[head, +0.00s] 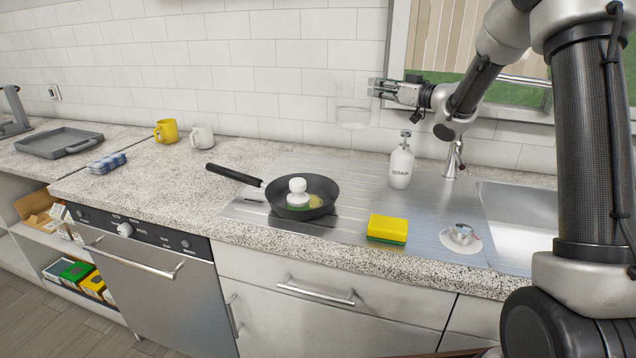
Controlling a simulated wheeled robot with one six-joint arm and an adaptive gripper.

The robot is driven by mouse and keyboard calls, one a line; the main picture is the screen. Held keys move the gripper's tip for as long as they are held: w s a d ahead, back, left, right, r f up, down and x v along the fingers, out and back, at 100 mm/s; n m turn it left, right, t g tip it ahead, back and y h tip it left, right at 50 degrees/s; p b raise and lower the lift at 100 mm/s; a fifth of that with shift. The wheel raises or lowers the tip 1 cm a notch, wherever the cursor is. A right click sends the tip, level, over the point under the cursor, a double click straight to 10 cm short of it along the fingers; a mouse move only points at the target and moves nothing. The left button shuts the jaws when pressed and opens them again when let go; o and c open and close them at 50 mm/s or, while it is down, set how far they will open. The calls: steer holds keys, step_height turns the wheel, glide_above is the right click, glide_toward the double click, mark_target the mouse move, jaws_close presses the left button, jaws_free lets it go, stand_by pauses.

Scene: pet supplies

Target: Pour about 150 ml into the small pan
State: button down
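A small dark frying pan (329,202) with a long black handle sits on the steel drainboard, its handle pointing up-left. A white two-ball-shaped item (298,190) and something green and yellow lie in the pan. My gripper (376,88) is at the upper right of the pan, well above the counter. It is shut on a clear cup (353,115), which looks upright. A faint line in the lower part of the cup may be a liquid level; the amount cannot be read. The fingertips at the clear wall are small and hard to make out.
A white soap bottle (400,167) stands below my gripper, near the tap (453,160). A yellow-green sponge (387,228) lies right of the pan, before the sink (520,215). Yellow (166,131) and white (202,135) mugs, a folded cloth (108,163) and a grey tray (58,140) stand left.

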mark_target(336, 117)
steer(key=shift+s+a+f+n+g+y, duration=0.2)
steer(key=shift+s+a+n+g+y, duration=0.1)
steer(key=shift+a+g, duration=0.15)
steer(key=shift+s+a, duration=0.1)
steer(key=shift+a, duration=0.05)
steer(key=n, duration=0.1)
steer(key=s+a+f+n, duration=0.1)
steer(key=a+n, duration=0.1)
steer(key=shift+s+a+f+n, duration=0.25)
steer(key=shift+s+f+n, duration=0.1)
steer(key=shift+s+n, duration=0.05)
steer(key=shift+s+a+f+n+g+h, duration=0.1)
steer(key=shift+s+a+n+g+h, duration=0.15)
steer(key=shift+s+a+n+h, duration=0.5)
steer(key=shift+s+a+f+n, duration=0.35)
steer(key=shift+a+f+n, duration=0.1)
steer(key=shift+a+f, duration=0.15)
steer(key=shift+s+a+f+n, duration=0.35)
steer(key=shift+a+f+n, duration=0.05)
steer(key=shift+a+f, duration=0.2)
steer(key=shift+s+a+f+n+h, duration=0.35)
steer(key=shift+s+a+f+n, duration=0.2)
steer(key=shift+a+f+n, duration=0.35)
steer(key=shift+s+a+f+n, duration=0.1)
steer(key=shift+s+a+n, duration=0.2)
steer(key=shift+n, duration=0.2)
